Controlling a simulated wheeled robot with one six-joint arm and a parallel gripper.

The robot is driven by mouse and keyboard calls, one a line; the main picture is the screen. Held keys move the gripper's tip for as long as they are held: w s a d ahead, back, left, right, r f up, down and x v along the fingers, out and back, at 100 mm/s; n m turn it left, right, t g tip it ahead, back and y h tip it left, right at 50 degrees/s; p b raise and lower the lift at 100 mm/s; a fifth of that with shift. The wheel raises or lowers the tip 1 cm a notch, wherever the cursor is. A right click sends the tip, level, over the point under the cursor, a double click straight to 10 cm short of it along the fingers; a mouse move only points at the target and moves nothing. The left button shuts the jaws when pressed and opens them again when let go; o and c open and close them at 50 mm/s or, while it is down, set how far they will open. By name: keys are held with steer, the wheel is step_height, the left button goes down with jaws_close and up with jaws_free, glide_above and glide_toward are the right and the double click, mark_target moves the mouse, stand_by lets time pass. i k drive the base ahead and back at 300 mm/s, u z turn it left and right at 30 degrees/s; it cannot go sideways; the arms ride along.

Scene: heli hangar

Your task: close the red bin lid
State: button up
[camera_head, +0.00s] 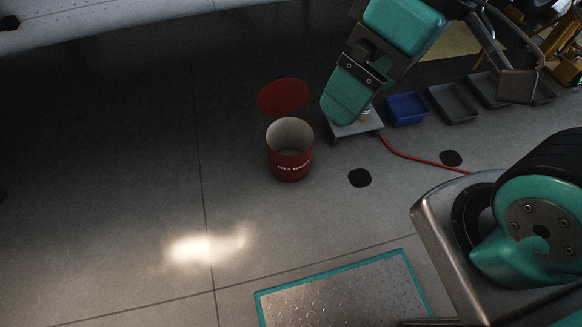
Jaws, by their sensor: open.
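The red bin (290,163) stands upright on the grey floor near the middle of the camera_head view, with white lettering on its front. Its mouth is uncovered and its pale inside shows. The round red lid (283,97) stands raised at the bin's far side, above the rim; the hinge is too small to make out. My teal arm reaches in from the top, right of the lid. A dark linked part with a grey end (517,87), seemingly a finger of my gripper, shows at the upper right, well away from the lid. Its other finger is not clear.
A low grey stand (355,127) is just right of the bin, partly behind my arm. A blue tray (406,108) and dark trays (452,103) line the floor farther right. A red hose (415,158) runs nearby. The floor left of the bin is clear.

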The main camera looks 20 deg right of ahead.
mark_target(283, 96)
steer(key=i, duration=1.15)
steer(key=z, duration=0.05)
